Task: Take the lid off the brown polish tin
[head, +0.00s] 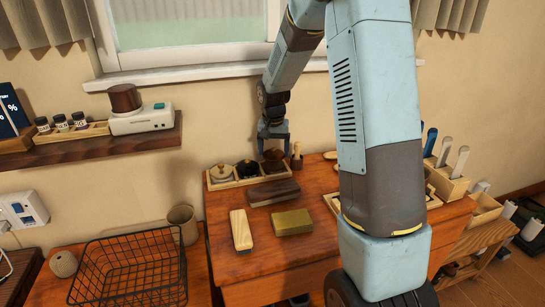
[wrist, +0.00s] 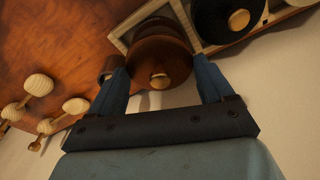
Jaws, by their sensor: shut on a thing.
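The brown polish tin (head: 272,159) is at the right end of a light wooden tray (head: 237,181) at the back of the desk. In the wrist view its brown lid (wrist: 163,53) has a pale round wooden knob (wrist: 159,81). My gripper (head: 273,139) comes down over it from above, and its two blue fingers (wrist: 164,80) close on either side of the lid. Whether the lid is seated or slightly raised cannot be told.
A black-lidded tin (head: 247,168) and a cream-lidded tin (head: 221,173) share the tray. A dark brush (head: 273,192), a pale brush (head: 241,230) and an olive block (head: 292,222) lie in front.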

